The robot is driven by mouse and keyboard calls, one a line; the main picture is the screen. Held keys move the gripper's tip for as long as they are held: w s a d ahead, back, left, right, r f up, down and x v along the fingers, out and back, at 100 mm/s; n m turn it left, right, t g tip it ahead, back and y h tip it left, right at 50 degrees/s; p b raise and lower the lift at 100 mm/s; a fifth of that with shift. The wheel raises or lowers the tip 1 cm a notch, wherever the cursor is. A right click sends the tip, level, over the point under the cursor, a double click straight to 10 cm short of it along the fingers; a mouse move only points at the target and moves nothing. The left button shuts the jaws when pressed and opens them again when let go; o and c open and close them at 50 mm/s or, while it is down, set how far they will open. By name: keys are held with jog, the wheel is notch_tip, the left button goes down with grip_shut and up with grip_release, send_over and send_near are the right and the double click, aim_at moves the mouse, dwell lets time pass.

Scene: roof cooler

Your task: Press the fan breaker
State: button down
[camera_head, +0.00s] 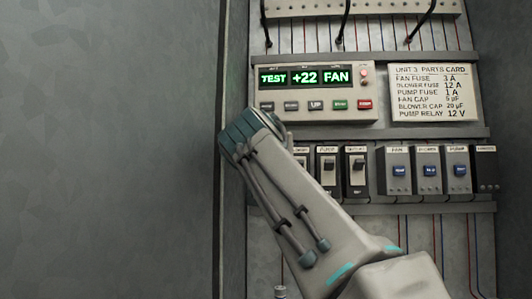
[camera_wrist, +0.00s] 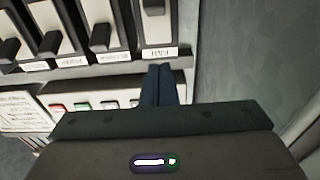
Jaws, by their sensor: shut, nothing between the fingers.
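A row of breakers with black levers sits on the lower rail in the head view; my arm hides its left end. The visible ones include a breaker (camera_head: 328,180) and its right neighbour (camera_head: 357,180); their labels are too small to read surely. In the wrist view, the panel appears upside down, with several levers along the top. I cannot tell which is the fan breaker. My gripper (camera_wrist: 159,68) is shut and empty, its tips just below the label of the end breaker (camera_wrist: 157,28). Contact is not clear. In the head view, my arm hides the fingers.
A control box (camera_head: 315,95) reads TEST, +22, FAN, with buttons below. A parts card (camera_head: 434,92) hangs right of it. Relays with blue fronts (camera_head: 429,171) stand right of the breakers. The cabinet's side wall (camera_wrist: 240,60) is close beside the fingers in the wrist view.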

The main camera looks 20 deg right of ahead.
jog(key=f+b+v, duration=0.1)
jog(key=b+v, duration=0.1)
jog(key=v, duration=0.8)
jog(key=shift+b, duration=0.3)
jog(key=shift+w+d+f, duration=0.1)
